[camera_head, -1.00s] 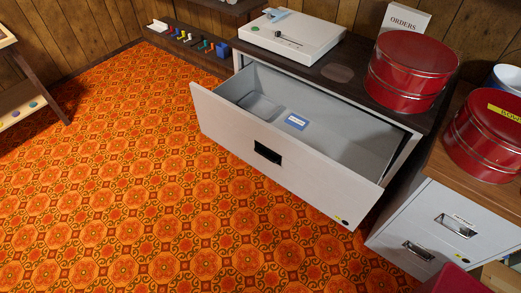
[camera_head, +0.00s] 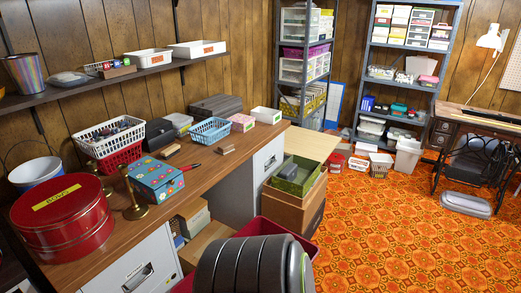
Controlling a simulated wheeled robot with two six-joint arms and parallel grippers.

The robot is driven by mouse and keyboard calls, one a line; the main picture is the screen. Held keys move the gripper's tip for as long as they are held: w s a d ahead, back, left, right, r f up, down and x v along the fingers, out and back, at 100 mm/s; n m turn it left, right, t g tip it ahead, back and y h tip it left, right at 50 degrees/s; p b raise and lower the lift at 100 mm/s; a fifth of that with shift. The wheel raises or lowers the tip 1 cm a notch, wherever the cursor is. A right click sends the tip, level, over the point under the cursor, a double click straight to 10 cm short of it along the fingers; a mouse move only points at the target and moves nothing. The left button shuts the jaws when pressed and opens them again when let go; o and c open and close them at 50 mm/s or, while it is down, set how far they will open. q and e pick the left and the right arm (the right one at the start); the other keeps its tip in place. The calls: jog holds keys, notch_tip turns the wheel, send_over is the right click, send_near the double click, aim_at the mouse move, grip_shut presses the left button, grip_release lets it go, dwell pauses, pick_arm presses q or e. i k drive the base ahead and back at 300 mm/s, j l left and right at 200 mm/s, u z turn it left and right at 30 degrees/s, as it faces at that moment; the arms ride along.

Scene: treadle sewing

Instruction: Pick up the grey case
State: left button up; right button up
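A light grey, rounded, low case (camera_head: 466,204) lies on the orange patterned floor at the right, at the foot of the treadle sewing table (camera_head: 487,122). It looks closed, and nothing is on top of it. A second, darker grey box-like case (camera_head: 215,105) sits at the back of the wooden desk; I cannot tell which of the two is the task's grey case. Neither of my grippers is in view, so I see nothing of what they hold.
A dark ribbed object (camera_head: 252,268) stands very close at the bottom middle. The wooden desk (camera_head: 200,185) fills the left, with a cardboard box (camera_head: 294,210) beside it. Metal shelves stand behind. The patterned floor (camera_head: 375,240) is clear at the lower right.

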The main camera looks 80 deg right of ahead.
aim_at(289, 174)
jog(key=z, duration=3)
